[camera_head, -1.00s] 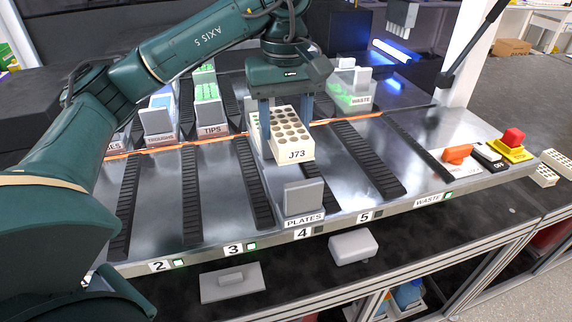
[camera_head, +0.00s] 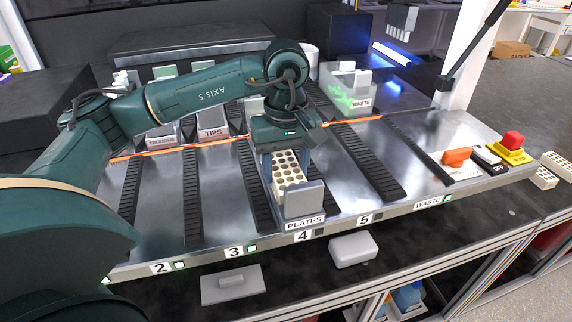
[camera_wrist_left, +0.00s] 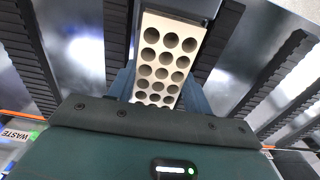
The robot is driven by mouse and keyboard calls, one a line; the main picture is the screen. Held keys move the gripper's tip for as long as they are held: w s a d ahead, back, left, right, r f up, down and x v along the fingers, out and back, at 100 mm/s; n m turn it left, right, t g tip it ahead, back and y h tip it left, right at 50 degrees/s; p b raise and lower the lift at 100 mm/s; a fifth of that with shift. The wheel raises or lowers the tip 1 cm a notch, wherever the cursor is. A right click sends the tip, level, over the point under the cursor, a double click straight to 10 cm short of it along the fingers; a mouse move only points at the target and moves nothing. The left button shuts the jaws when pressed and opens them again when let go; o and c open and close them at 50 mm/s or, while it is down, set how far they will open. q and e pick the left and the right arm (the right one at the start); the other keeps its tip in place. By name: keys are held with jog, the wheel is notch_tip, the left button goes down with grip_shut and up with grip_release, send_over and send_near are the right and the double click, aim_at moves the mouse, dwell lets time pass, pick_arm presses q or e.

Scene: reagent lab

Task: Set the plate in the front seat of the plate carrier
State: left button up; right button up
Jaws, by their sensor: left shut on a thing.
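The plate (camera_head: 287,170) is a cream block with rows of round wells. My left gripper (camera_head: 287,175) is shut on it, with a finger on each side. The plate is in lane 4, just behind the grey upright end of the plate carrier (camera_head: 304,203), labelled PLATES, which hides its front face. In the left wrist view the plate (camera_wrist_left: 165,58) lies between the blue-grey fingers (camera_wrist_left: 160,90), its far end by the carrier's grey end. I cannot tell whether the plate touches the carrier's floor. My right gripper is not in view.
Ribbed black rails (camera_head: 368,160) divide the metal deck into lanes. An orange line crosses the deck. Orange and red controls (camera_head: 512,140) are at the right. Deck beside lane 4 is free.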

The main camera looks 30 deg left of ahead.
aim_at(286, 170)
pick_arm(q)
jog(key=o, duration=1)
jog(key=shift+c, duration=0.2)
notch_tip(286, 170, up, 12)
jog(key=p, duration=0.1)
